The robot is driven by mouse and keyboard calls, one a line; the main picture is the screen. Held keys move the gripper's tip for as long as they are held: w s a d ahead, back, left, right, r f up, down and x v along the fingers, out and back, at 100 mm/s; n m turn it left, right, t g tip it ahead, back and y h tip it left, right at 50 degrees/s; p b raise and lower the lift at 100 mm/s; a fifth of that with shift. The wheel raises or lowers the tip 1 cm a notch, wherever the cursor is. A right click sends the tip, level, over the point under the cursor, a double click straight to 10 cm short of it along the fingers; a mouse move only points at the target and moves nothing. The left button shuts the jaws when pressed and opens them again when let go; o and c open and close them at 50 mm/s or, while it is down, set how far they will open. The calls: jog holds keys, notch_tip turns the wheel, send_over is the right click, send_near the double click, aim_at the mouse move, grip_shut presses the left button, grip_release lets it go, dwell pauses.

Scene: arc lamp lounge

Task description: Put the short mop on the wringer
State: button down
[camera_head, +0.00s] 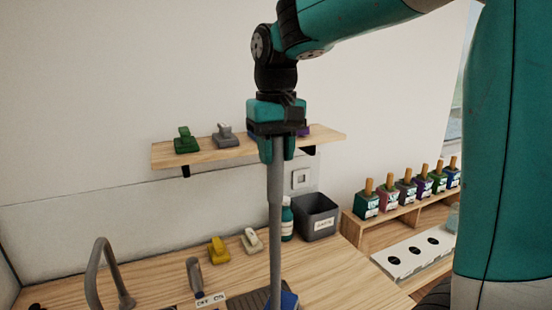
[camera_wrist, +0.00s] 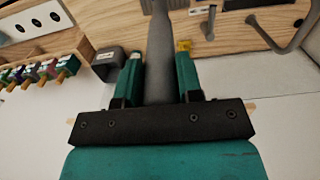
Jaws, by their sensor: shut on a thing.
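My gripper (camera_head: 276,148) is shut on the grey handle of the short mop (camera_head: 275,220) and holds it upright above the wooden counter. In the wrist view the mop handle (camera_wrist: 159,60) runs between the two teal fingers of my gripper (camera_wrist: 158,75). A blue part (camera_head: 288,300) shows at the handle's lower end, at the bottom edge of the head view. A dark flat piece (camera_head: 250,298) lies beside it on the counter. I cannot tell which of these is the wringer, or whether the mop touches either. The mop's foot is cut off.
A wall shelf (camera_head: 235,152) is behind my gripper. Several bottles (camera_head: 405,188) stand at right.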

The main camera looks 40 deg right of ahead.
jog(key=shift+f, duration=1.25)
jog(key=c, duration=0.8)
grip_release()
